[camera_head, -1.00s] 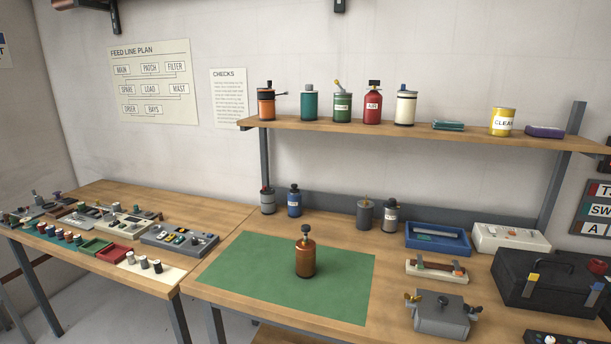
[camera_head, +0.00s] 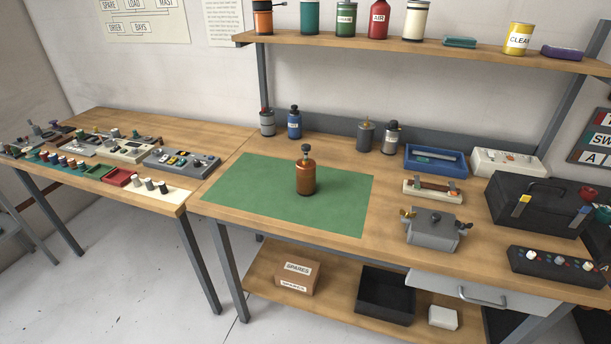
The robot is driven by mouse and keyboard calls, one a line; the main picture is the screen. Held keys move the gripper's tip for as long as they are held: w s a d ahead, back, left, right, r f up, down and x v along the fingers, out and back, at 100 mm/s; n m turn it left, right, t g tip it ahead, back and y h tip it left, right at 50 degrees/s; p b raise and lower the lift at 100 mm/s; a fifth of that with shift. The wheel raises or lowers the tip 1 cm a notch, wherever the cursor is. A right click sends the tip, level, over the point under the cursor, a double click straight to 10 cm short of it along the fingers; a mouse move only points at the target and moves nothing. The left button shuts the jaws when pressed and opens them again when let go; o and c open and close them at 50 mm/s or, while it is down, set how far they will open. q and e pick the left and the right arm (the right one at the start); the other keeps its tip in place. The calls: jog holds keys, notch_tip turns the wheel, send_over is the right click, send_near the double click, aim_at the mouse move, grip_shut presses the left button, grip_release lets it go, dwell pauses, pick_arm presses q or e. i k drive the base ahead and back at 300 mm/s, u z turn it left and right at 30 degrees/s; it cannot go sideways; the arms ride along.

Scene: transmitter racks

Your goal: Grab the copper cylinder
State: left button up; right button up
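A copper-brown cylinder (camera_head: 306,178) with a dark knob on top stands upright on a green mat (camera_head: 254,199) on the workbench. Nothing touches it and it is in full view. Another orange-copper canister (camera_head: 263,20) with black bands stands at the left end of the upper shelf, its top cut off by the picture edge. Neither of my grippers shows in the head view.
Grey and blue canisters (camera_head: 294,123) stand behind the mat. A blue tray (camera_head: 435,160), a grey box with wing knobs (camera_head: 432,229) and a black toolbox (camera_head: 540,205) stand to the right. Panels with switches (camera_head: 181,161) lie on the left table. The mat around the cylinder is clear.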

aim_at(306, 171)
jog(key=k, duration=0.5)
jog(key=z, duration=2.3)
jog(key=i, duration=1.8)
jog(key=u, duration=2.25)
